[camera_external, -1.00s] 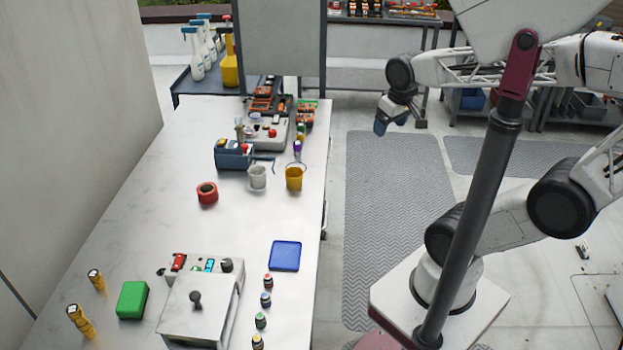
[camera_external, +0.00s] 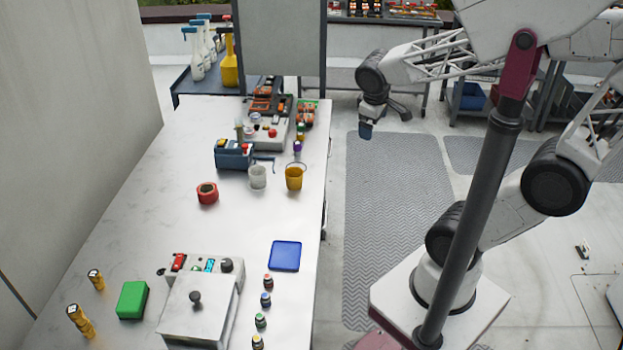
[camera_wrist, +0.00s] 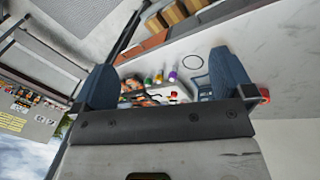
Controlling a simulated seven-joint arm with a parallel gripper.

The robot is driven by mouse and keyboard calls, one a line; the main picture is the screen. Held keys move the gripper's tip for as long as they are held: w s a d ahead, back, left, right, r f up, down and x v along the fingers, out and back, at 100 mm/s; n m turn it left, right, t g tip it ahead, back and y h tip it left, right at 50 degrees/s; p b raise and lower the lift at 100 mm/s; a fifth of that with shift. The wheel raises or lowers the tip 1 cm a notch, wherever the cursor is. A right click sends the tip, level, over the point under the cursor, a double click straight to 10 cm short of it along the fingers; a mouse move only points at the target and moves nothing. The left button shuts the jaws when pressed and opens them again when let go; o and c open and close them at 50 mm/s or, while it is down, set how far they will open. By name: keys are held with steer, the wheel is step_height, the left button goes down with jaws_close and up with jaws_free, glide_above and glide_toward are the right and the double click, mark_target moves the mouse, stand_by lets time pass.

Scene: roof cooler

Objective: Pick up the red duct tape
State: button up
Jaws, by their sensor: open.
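The red duct tape (camera_external: 207,193) is a red roll lying on the white table, left of the blue toolbox and cups in the external view. In the wrist view a small red piece, seemingly the tape (camera_wrist: 264,95), shows just beyond the right finger, mostly hidden by it. My gripper (camera_external: 366,131) hangs in the air right of the table, over the grey floor mat, well apart from the tape. In the wrist view my gripper (camera_wrist: 165,85) has its two blue fingers spread wide with nothing held between them.
A blue toolbox (camera_external: 234,154), a white cup (camera_external: 257,177) and a yellow bucket (camera_external: 294,177) stand near the tape. A grey panel (camera_external: 283,38) rises at the table's far end. Table surface in front of the tape is clear up to the grey-white box (camera_external: 203,305).

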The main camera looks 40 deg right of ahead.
steer(key=w+a+f+n+t+h, duration=0.1)
steer(key=w+a+f+n+h, duration=0.15)
steer(key=w+n, duration=0.2)
steer(key=w+a+f+n+h, duration=0.1)
steer(key=w+a+n, duration=0.25)
steer(key=w, duration=0.25)
steer(key=n+t+h, duration=0.1)
steer(key=n+t, duration=0.6)
steer(key=n, duration=0.7)
glide_above(209, 195)
steer(key=s+d, duration=0.5)
steer(key=d, duration=0.7)
step_height(209, 195, down, 10)
steer(key=a+f+n+t+y, duration=0.1)
steer(key=a+f+n, duration=0.1)
steer(key=a, duration=0.2)
steer(key=a+f+n+t, duration=0.1)
steer(key=a+f+n, duration=0.1)
steer(key=a, duration=0.3)
steer(key=a+f+n+t+y, duration=0.1)
steer(key=a+f+n, duration=0.1)
steer(key=a+f, duration=0.1)
steer(key=shift+w+a+n+y, duration=0.2)
steer(key=shift+a+n+y, duration=0.15)
steer(key=shift+a, duration=0.5)
steer(key=shift+x, duration=1.3)
steer(key=shift+d, duration=0.1)
steer(key=shift+x, duration=2.6)
